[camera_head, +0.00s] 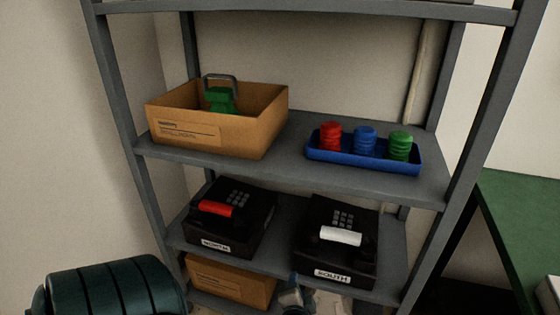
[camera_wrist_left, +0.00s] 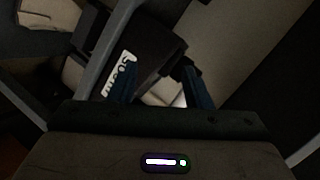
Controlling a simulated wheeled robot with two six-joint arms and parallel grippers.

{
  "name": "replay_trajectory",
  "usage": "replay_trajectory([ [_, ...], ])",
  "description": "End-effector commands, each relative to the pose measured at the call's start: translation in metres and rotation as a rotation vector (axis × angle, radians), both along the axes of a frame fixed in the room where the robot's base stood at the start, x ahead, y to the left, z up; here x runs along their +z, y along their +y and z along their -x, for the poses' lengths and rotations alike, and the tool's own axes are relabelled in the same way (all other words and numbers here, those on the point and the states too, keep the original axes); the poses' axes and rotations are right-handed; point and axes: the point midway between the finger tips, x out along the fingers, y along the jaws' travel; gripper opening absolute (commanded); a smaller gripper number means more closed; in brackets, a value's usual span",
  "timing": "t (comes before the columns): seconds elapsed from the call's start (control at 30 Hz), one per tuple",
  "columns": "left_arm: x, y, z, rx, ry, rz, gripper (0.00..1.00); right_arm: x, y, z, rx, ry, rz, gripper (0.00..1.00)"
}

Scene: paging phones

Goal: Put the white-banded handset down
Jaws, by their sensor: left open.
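The white-banded handset (camera_head: 340,237) lies across the front part of the black phone labelled SOUTH (camera_head: 312,262), below its keypad, on the lower shelf. I cannot tell exactly how it sits in the cradle. My left gripper (camera_head: 293,292) is low, in front of the shelf edge and just left of the SOUTH label. In the left wrist view the gripper's blue fingers (camera_wrist_left: 158,72) are apart, with the dark phone (camera_wrist_left: 150,55), its SOUTH label and a pale patch beyond them. The gripper appears empty. My right gripper is not in view.
A black NORTH phone (camera_head: 246,226) with a red-banded handset (camera_head: 215,208) stands to the left. Above are a cardboard box (camera_head: 262,137) holding a green object and a blue tray (camera_head: 375,165) with red, blue and green stacks. Another box (camera_head: 225,280) sits below. Shelf posts (camera_head: 485,120) flank the shelves.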

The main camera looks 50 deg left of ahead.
Motion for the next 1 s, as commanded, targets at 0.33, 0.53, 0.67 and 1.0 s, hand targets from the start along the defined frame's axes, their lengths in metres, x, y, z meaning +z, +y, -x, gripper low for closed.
replay_trajectory([
  [0.33,-0.056,-0.045,0.102,0.160,0.314,0.701,0.44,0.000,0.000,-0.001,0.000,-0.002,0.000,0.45],
  [0.53,-0.059,-0.071,0.132,0.165,0.441,0.859,0.44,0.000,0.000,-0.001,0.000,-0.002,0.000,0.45],
  [0.67,-0.059,-0.075,0.135,0.164,0.458,0.880,0.44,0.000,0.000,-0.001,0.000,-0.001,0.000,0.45],
  [1.0,-0.059,-0.074,0.135,0.164,0.456,0.877,0.44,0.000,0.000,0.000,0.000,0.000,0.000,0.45],
])
